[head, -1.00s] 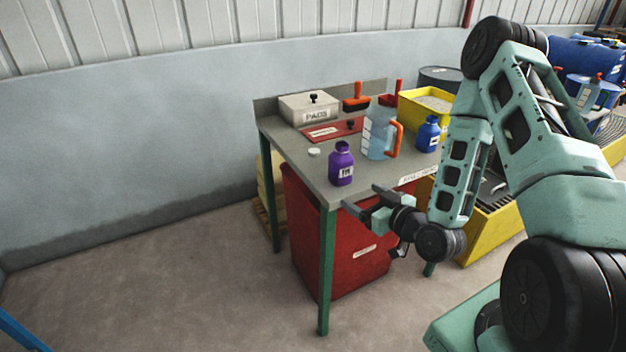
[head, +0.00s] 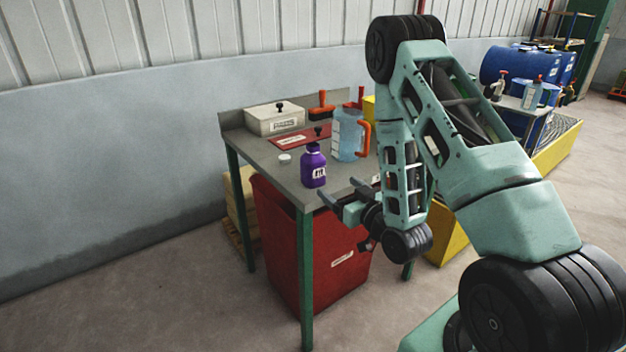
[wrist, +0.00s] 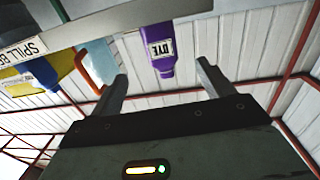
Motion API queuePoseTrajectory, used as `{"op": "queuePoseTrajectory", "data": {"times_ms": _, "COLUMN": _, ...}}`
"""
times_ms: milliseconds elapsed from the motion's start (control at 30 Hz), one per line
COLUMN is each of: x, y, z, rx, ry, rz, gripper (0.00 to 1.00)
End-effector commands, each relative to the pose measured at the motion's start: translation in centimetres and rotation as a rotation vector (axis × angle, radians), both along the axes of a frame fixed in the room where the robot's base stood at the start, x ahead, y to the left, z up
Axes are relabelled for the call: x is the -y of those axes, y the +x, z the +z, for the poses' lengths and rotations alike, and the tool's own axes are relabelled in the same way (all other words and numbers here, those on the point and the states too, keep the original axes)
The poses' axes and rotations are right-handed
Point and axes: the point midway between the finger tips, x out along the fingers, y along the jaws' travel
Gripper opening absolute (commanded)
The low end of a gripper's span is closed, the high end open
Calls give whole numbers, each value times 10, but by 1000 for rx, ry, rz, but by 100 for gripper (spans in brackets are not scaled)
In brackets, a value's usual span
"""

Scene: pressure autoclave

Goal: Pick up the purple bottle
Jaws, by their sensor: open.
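The purple bottle (head: 314,167) stands upright on the grey bench (head: 262,158), close to its front edge. It has a dark cap and a white label. In the wrist view the purple bottle (wrist: 159,50) appears beyond and between my fingers, its label reading "DYE". My gripper (head: 338,190) is in front of the bench edge, just right of and nearer than the bottle. In the wrist view my gripper (wrist: 162,80) has its two fingers spread wide, with nothing between them. The gripper and the bottle are apart.
A clear jug (head: 347,135) with an orange handle stands behind and right of the bottle. A white lid (head: 285,158) lies to its left. A pads box (head: 274,119) is at the back. A red bin (head: 335,255) stands under the bench. Floor on the left is clear.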

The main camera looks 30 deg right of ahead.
Motion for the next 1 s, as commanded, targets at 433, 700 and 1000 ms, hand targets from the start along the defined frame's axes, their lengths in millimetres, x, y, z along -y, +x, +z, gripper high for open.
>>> {"op": "queuePoseTrajectory", "data": {"times_ms": 433, "x": 3, "y": 73, "z": 3, "rx": 5, "ry": 4, "rz": -3, "gripper": 80}}
{"op": "queuePoseTrajectory", "data": {"times_ms": 700, "x": 2, "y": 95, "z": 4, "rx": 4, "ry": 3, "rz": -2, "gripper": 80}}
{"op": "queuePoseTrajectory", "data": {"times_ms": 1000, "x": 3, "y": 130, "z": 4, "rx": 2, "ry": 5, "rz": -2, "gripper": 80}}
